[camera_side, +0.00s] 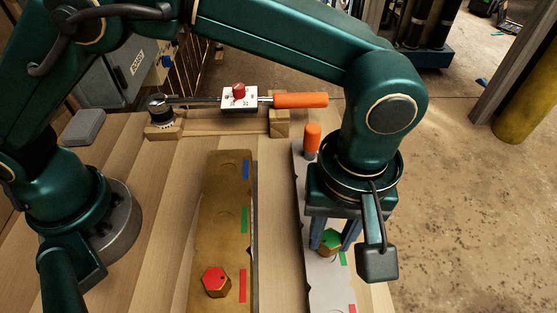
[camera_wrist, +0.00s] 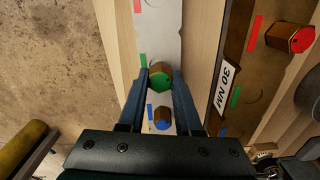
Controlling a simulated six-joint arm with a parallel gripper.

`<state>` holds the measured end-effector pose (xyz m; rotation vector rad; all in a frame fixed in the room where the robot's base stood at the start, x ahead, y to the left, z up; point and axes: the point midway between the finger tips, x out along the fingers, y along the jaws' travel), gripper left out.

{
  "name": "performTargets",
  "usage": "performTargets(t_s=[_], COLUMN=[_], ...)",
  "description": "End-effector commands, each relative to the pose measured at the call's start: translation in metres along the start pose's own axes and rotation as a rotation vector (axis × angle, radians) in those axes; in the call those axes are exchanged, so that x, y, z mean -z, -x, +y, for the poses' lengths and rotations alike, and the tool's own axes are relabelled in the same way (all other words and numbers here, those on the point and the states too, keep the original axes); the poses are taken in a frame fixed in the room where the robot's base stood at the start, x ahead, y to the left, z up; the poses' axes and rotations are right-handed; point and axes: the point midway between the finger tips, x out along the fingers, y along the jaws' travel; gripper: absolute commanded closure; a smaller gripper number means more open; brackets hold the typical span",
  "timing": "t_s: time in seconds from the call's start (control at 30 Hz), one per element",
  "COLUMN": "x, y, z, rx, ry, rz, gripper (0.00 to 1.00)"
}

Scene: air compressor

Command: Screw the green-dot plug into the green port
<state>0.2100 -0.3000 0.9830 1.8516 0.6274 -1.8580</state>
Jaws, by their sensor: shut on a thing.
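The green-dot plug (camera_wrist: 160,78), a brass hex plug with a green top, is between the fingers of my gripper (camera_wrist: 163,74), which is shut on it. It also shows in the side view (camera_side: 331,239). It is over the grey strip (camera_wrist: 160,35), beside that strip's green mark; I cannot tell whether it rests there or is lifted. The brown block (camera_side: 213,185) has blue, green and red marks. The green port (camera_side: 226,220) beside its green mark (camera_side: 244,220) is an empty round recess. The red-dot plug (camera_side: 215,281) sits beside the block's red mark.
A blue-dot plug (camera_wrist: 162,119) stands on the grey strip beside a blue mark. An orange-topped cylinder (camera_side: 312,138) stands at the strip's far end. A tool with an orange handle (camera_side: 300,100) lies on wooden supports behind. A "30 NM" label (camera_wrist: 230,83) is on the brown block.

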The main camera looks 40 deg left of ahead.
Motion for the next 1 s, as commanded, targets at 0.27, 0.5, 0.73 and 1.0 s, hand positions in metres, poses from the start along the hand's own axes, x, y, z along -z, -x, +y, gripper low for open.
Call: performTargets(t_s=[0.27,0.5,0.73,1.0], x=[0.017,0.06,0.091,0.096], y=[0.035,0.063,0.084,0.084], z=[-0.009,-0.033,-0.051,-0.065], rx=[-0.002,-0.004,-0.002,0.013], ry=[0.007,0.009,0.004,0.059], rz=[0.001,0.001,0.001,-0.016], gripper=[1.0,1.0,1.0,1.0])
